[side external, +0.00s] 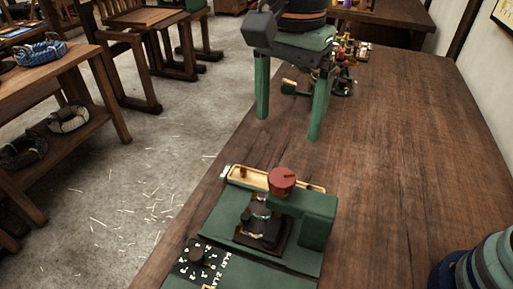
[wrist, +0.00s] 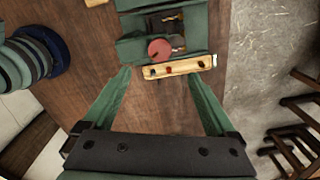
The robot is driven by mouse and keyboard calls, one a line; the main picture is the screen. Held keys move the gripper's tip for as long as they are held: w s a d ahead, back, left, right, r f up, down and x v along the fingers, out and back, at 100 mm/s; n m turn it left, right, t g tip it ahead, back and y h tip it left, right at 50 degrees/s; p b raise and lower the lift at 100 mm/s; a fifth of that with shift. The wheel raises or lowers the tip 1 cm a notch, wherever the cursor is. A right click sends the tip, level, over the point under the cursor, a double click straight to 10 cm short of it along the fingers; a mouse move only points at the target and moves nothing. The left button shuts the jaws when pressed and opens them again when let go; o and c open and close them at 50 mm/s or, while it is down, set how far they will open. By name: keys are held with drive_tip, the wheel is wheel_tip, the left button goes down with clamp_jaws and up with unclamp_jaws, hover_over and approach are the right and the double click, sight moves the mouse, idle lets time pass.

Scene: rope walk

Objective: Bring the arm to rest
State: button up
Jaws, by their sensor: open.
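My gripper (side external: 290,127) hangs over the wooden bench (side external: 405,125), its two green fingers pointing down, wide apart and empty. In the side view it is farther along the bench than the green device with a red knob (side external: 282,181). In the wrist view my gripper (wrist: 158,72) shows both fingers spread, with bare bench between them. The device's red knob (wrist: 160,50) and a narrow wooden tray (wrist: 204,63) with small pieces lie just beyond the fingertips in that view. I cannot tell how high the fingertips are above the bench.
A dial plate (side external: 197,256) with white markings is at the device's near end. A dark blue and green rounded stack (side external: 484,268) stands at the bench's right. Small colored items (side external: 349,50) sit behind my gripper. The bench's middle right is clear. Rope coils (side external: 42,54) lie on a side table.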

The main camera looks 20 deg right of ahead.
drive_tip(key=s+d+f+n+t, duration=0.1)
drive_tip(key=d+n, duration=0.5)
drive_tip(key=d, duration=0.7)
drive_tip(key=s+d+f+n+t, duration=0.1)
drive_tip(key=d+n+t, duration=0.3)
drive_tip(key=d, duration=0.9)
drive_tip(key=shift+s+d+f+n+t, duration=0.15)
drive_tip(key=shift+s+f+n+t, duration=0.2)
drive_tip(key=shift+n, duration=0.75)
drive_tip(key=shift+w, duration=0.1)
